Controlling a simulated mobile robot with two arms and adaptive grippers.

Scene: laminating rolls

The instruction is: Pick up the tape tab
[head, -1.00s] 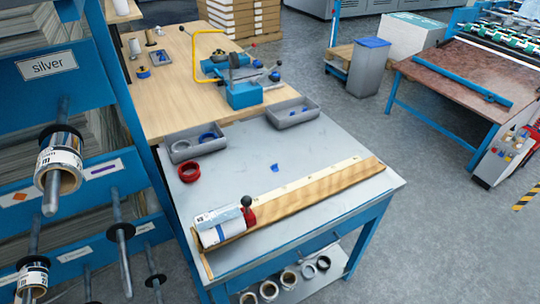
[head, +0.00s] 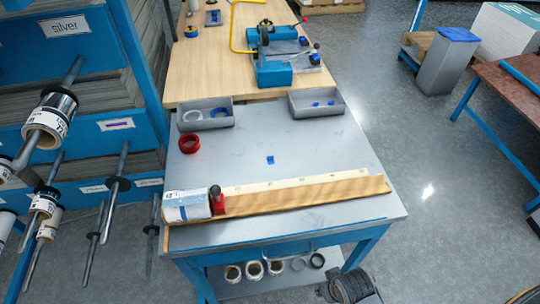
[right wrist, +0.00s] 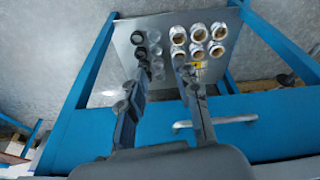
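A small blue tape tab (head: 270,160) lies flat on the grey table top (head: 330,145), behind the wooden strip, in the head view. More small blue pieces (head: 323,103) lie in the right grey bin. My right gripper (right wrist: 162,70) is open and empty in the right wrist view. Its two fingers stand apart over the table's front side, with the lower shelf beyond them. The tape tab is not seen in the right wrist view. A dark part at the head view's bottom edge looks like my right arm. My left gripper is not in view.
A wooden strip with a pale scale (head: 300,192) runs along the table front, with a white roll (head: 186,206) and red block at its left end. A red tape ring (head: 189,143) and two grey bins (head: 205,114) stand behind. The table around the tab is clear.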

